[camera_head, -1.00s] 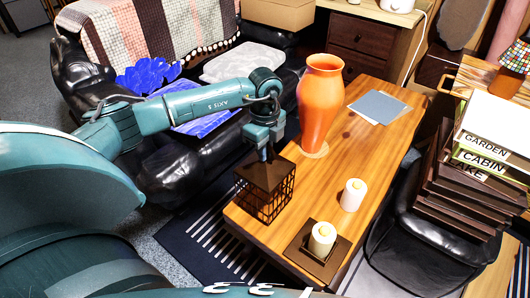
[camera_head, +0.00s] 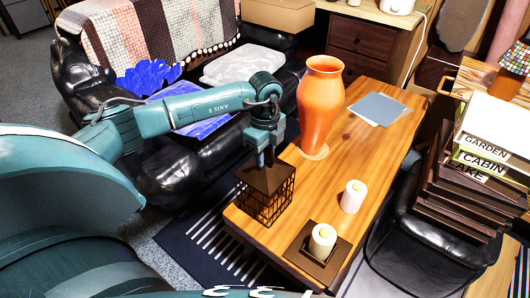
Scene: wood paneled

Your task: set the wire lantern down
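The wire lantern (camera_head: 264,193) is a dark brown box with a solid peaked top and wire-grid sides. It is upright at the left edge of the wooden table (camera_head: 364,148). My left gripper (camera_head: 265,158) is directly above it, with its fingers pointing down at the lantern's top. The fingertips meet the top of the lantern, and their gap is too small to make out. I cannot tell whether the lantern's base touches the tabletop. My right gripper cannot be made out; only pale tips show at the bottom edge.
An orange vase (camera_head: 321,105) stands behind the lantern. A white candle (camera_head: 352,196) stands to its right, and another candle (camera_head: 322,240) sits on a dark square plate (camera_head: 299,252) in front. Papers (camera_head: 378,109) lie toward the back. Stacked crates (camera_head: 462,190) are at the right.

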